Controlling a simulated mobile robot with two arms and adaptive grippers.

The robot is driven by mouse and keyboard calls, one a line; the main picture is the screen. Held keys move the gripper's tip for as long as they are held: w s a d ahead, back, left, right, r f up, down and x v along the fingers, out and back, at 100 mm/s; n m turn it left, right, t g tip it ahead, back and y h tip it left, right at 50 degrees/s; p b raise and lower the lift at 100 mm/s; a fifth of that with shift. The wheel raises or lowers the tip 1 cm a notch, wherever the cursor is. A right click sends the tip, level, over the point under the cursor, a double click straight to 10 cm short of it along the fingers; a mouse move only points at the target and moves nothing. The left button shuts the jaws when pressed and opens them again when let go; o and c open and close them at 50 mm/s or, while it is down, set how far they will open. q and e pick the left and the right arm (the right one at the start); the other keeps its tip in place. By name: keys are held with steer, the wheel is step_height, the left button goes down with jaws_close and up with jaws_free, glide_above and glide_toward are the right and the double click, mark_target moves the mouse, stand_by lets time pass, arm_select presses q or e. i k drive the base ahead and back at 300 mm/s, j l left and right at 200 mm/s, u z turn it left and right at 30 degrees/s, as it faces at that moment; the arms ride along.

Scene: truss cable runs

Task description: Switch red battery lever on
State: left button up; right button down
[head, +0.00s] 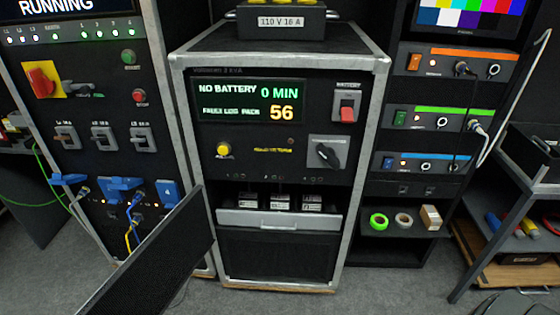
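The red battery lever (346,113) sits on a pale plate under a "BATTERY" label, at the upper right of the middle cabinet's front panel. Its red handle shows at the lower part of the plate, so it looks tilted down. The display (250,101) to its left reads "NO BATTERY 0 MIN", with a second line ending in 56. Neither of my grippers is in view, and nothing covers the lever.
A dark panel (150,258) juts out in front of the middle cabinet at lower left. A rotary switch (325,154) and yellow button (223,149) are below the display. A drawer (280,219) with battery-like blocks is open. A shelf cart (505,235) stands right.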

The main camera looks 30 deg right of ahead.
mark_target(346, 113)
steer(key=z, duration=1.35)
